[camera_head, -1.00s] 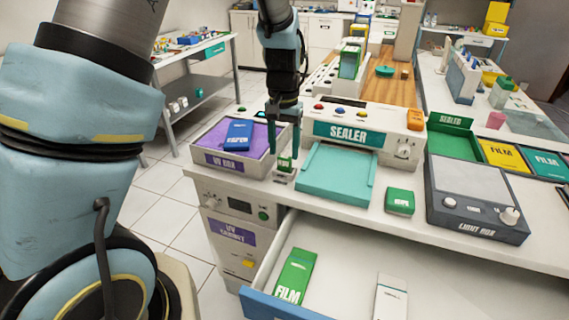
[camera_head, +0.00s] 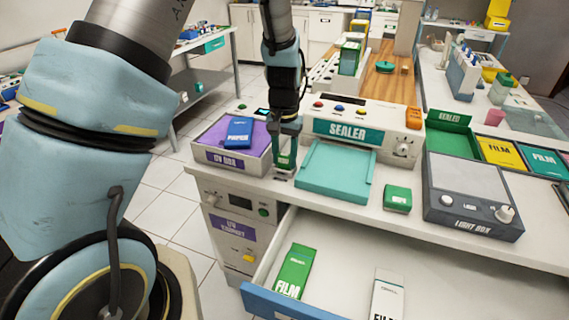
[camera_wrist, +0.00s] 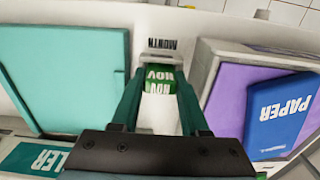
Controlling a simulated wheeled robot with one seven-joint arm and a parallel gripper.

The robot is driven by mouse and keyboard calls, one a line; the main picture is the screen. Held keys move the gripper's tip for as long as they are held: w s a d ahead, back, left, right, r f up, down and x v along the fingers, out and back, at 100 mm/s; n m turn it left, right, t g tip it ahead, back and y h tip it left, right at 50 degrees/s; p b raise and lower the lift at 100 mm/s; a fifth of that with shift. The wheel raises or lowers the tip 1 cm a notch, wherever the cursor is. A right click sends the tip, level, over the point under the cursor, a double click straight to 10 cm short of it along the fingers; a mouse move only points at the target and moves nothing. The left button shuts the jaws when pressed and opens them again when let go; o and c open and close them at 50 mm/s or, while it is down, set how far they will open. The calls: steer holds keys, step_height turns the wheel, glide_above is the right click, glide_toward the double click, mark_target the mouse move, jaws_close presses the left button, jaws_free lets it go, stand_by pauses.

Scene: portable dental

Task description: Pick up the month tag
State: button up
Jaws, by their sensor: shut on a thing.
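The month tag (camera_wrist: 159,80) is a small green block with "NOV" in white. It stands at a small white holder marked "MONTH" (camera_wrist: 164,44) on the counter, between the teal tray and the UV box. My gripper (camera_wrist: 160,85) is shut on the tag, with a green finger on each side of it. In the head view my gripper (camera_head: 285,150) points down at the counter, and the tag (camera_head: 284,160) shows as a bit of green between the fingers. I cannot tell whether the tag is clear of its holder.
The purple UV box (camera_head: 240,162) with a blue paper packet (camera_head: 238,132) is close on the left. The teal tray (camera_head: 334,174) and sealer (camera_head: 350,131) are close on the right. A green box (camera_head: 397,198) lies farther right. An open drawer (camera_head: 340,262) juts out below.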

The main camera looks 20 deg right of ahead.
jaws_close()
